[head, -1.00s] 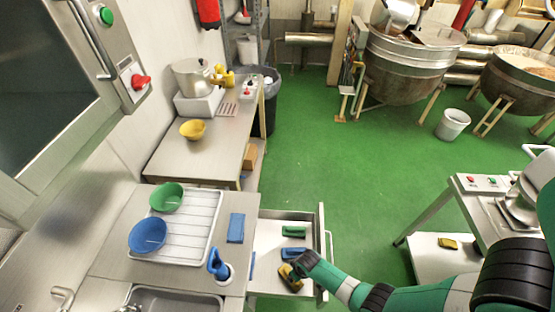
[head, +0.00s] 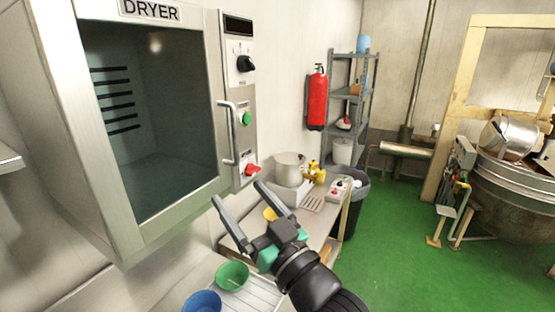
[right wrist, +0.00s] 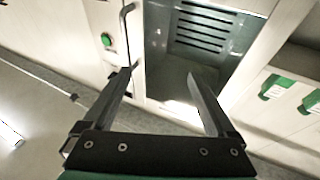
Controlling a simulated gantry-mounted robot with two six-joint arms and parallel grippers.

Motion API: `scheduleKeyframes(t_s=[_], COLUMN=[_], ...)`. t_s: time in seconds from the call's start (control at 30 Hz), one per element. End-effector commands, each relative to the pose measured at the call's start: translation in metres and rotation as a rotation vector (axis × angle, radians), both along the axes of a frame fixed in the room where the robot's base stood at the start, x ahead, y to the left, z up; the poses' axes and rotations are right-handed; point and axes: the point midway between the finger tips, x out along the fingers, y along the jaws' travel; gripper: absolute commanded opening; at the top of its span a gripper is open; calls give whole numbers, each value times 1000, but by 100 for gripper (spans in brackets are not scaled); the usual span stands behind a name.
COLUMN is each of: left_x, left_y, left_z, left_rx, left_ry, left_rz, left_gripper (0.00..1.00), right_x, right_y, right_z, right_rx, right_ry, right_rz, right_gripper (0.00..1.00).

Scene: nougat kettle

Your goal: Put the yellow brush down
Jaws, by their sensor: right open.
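The yellow brush is not seen in the head view or the right wrist view. My right gripper (head: 238,195) is raised in front of the dryer, with its fingers spread and pointing up toward the dryer's lower right corner. In the right wrist view, nothing lies between the two fingers (right wrist: 160,75), and the dryer's door glass and handle show beyond them. My left gripper is not in view. The drawer is outside both views.
The dryer (head: 150,110) with its handle fills the left. Below are a green bowl (head: 232,275) and a blue bowl (head: 203,302).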

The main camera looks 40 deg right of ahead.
Motion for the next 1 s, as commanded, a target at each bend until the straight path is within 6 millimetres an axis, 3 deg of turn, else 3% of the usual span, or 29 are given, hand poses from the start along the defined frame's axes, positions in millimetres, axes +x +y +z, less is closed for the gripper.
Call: scheduleKeyframes(t_s=[0.03, 0.1, 0.23, 0.37, 0.67, 0.77, 0.9, 1.0], left_x=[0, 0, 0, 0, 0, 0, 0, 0], left_y=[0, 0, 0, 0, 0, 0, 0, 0], left_z=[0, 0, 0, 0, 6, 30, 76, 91], left_rx=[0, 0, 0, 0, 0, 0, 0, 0], left_ry=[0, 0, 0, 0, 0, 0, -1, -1], left_rz=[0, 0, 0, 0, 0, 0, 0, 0], left_gripper=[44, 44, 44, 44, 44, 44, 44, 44], right_x=[-25, -63, -121, -144, -144, -144, -143, -143], right_y=[15, 30, 46, 51, 51, 51, 50, 50], right_z=[49, 102, 159, 176, 182, 206, 251, 267], right_rx=[-9, -15, -18, -18, -17, -17, -17, -17], right_ry=[-125, -276, -469, -539, -538, -538, -537, -537], right_rz=[26, 54, 87, 99, 98, 98, 98, 97], right_gripper=[91, 91, 91, 91, 91, 91, 91, 91])
